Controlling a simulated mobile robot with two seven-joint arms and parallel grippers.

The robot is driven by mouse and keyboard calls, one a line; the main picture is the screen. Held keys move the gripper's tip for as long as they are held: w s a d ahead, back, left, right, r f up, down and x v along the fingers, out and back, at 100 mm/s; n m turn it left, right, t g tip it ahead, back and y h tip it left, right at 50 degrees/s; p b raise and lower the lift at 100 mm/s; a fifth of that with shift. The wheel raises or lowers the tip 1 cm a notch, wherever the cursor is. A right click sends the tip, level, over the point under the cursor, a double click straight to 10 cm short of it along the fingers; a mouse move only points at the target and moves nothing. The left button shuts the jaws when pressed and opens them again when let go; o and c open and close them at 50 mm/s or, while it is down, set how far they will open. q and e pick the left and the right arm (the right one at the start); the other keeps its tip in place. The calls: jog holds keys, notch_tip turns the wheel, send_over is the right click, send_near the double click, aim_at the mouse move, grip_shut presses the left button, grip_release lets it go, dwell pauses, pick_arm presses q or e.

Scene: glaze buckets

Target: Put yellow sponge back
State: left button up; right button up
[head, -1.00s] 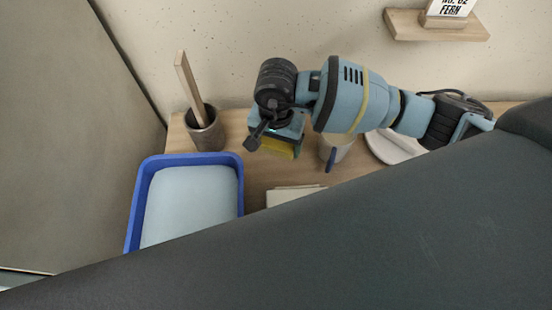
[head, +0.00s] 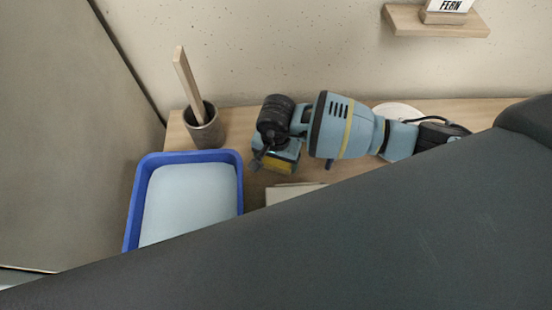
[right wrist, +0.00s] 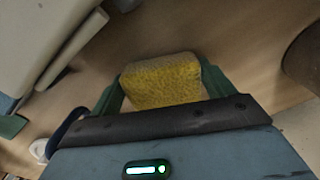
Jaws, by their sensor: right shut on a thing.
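The yellow sponge (right wrist: 162,80) is a porous block held between the green fingers of my right gripper (right wrist: 163,90) in the right wrist view. In the head view, the sponge (head: 280,167) shows just under my right gripper (head: 279,158), over the wooden table to the right of the blue tub. The gripper is shut on the sponge. I cannot tell whether the sponge touches the table. My left gripper is not in view.
A blue tub (head: 240,175) with pale contents stands at left. Behind it is a dark cup (head: 206,133) with a wooden stick. A pale flat thing (head: 288,193) lies in front of the gripper. A white plate (head: 398,109) is partly hidden behind my arm. A wall shelf (head: 405,21) is above.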

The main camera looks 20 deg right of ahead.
aim_at(276, 161)
jog(key=shift+f, duration=0.25)
jog(key=o, duration=0.9)
notch_tip(276, 161, up, 12)
jog(key=shift+r+p, duration=0.15)
jog(key=shift+p, duration=0.2)
